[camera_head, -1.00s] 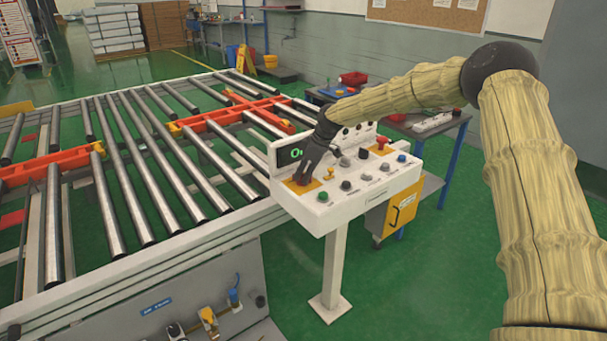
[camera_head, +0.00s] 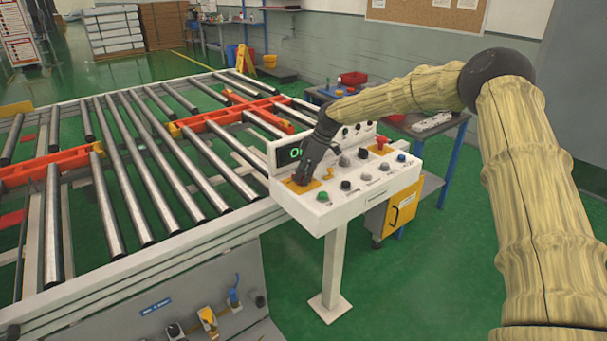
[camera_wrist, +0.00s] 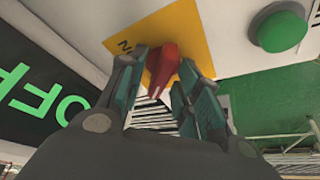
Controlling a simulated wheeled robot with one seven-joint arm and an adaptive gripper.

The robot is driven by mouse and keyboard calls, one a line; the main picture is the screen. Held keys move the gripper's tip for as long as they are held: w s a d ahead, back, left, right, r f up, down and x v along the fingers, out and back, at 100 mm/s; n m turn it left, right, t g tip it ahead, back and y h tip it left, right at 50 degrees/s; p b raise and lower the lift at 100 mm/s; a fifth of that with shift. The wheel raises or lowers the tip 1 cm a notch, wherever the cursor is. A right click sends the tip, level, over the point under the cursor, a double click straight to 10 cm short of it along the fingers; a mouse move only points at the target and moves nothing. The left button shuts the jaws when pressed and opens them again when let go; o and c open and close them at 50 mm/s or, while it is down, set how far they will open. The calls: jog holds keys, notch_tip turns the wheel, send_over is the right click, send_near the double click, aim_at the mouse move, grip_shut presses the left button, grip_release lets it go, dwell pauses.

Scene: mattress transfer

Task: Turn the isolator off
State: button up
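The isolator is a red rotary handle (camera_wrist: 163,64) on a yellow plate (camera_wrist: 198,25) in the wrist view. Part of the yellow plate also shows in the head view (camera_head: 293,187), on the white control panel (camera_head: 330,213). In the head view my gripper (camera_head: 304,176) reaches down to the panel's left part and hides the handle. The display (camera_wrist: 45,95) beside the plate reads OFF in green letters.
A green button (camera_wrist: 278,31) sits beside the yellow plate. Several other knobs and buttons cover the panel, including a red one (camera_head: 382,142). A roller conveyor (camera_head: 150,175) stands on the left. Green floor (camera_head: 400,290) is open in front of the panel post.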

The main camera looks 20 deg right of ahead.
jog(key=v, duration=1.2)
dwell(0.5)
